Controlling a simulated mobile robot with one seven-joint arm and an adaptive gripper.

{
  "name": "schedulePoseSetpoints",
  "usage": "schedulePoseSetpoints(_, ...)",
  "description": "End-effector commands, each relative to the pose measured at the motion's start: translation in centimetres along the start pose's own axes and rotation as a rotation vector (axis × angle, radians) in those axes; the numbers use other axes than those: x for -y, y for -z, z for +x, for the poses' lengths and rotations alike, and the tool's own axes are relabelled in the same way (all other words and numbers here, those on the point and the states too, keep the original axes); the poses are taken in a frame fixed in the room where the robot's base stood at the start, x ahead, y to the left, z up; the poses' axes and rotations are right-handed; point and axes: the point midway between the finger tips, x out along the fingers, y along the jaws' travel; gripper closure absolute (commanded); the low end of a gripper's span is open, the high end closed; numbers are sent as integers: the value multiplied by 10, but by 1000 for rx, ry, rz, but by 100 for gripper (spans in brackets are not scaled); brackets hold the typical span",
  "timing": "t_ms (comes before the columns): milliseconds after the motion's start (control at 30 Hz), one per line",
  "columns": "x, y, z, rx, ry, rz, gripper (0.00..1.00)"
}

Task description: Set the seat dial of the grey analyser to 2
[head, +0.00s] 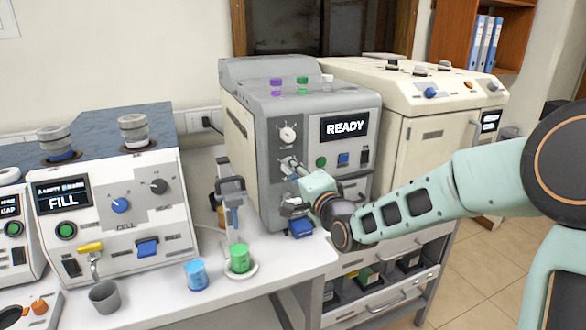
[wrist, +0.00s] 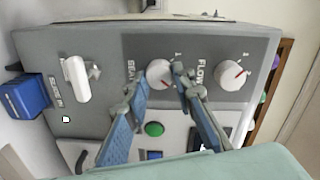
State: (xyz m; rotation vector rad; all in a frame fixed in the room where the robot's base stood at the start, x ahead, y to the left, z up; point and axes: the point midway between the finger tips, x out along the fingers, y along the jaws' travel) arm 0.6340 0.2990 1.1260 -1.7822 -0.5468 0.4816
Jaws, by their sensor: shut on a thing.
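The grey analyser (head: 262,160) stands on the bench, its screen (head: 346,127) reading READY. Its front panel (wrist: 105,50) shows turned sideways in the wrist view. The white seat dial (wrist: 159,73) lies between the two fingers of my gripper (wrist: 157,80), beside the SEAT lettering. My gripper is closed on this dial. In the head view my gripper (head: 291,168) is at the panel, below the flow dial (head: 288,134), and largely hides the seat dial. A small red mark shows on the seat dial, but the number it points to cannot be read.
The white flow dial (wrist: 232,75) is close beside my right finger. A green button (wrist: 154,129) lies near the fingers, and a white lever (wrist: 76,79) is at left.

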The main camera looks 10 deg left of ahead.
Motion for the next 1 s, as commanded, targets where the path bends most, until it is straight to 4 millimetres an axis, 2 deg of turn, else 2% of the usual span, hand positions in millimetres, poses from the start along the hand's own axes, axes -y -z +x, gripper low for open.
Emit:
schedulePoseSetpoints(300, 0, 0, 0, 4, 0, 79, 100)
schedulePoseSetpoints(733, 0, 0, 0, 4, 0, 87, 100)
schedulePoseSetpoints(767, 0, 0, 0, 4, 0, 87, 75)
schedulePoseSetpoints(900, 0, 0, 0, 4, 0, 86, 59)
schedulePoseSetpoints(1000, 0, 0, 0, 4, 1, 86, 59)
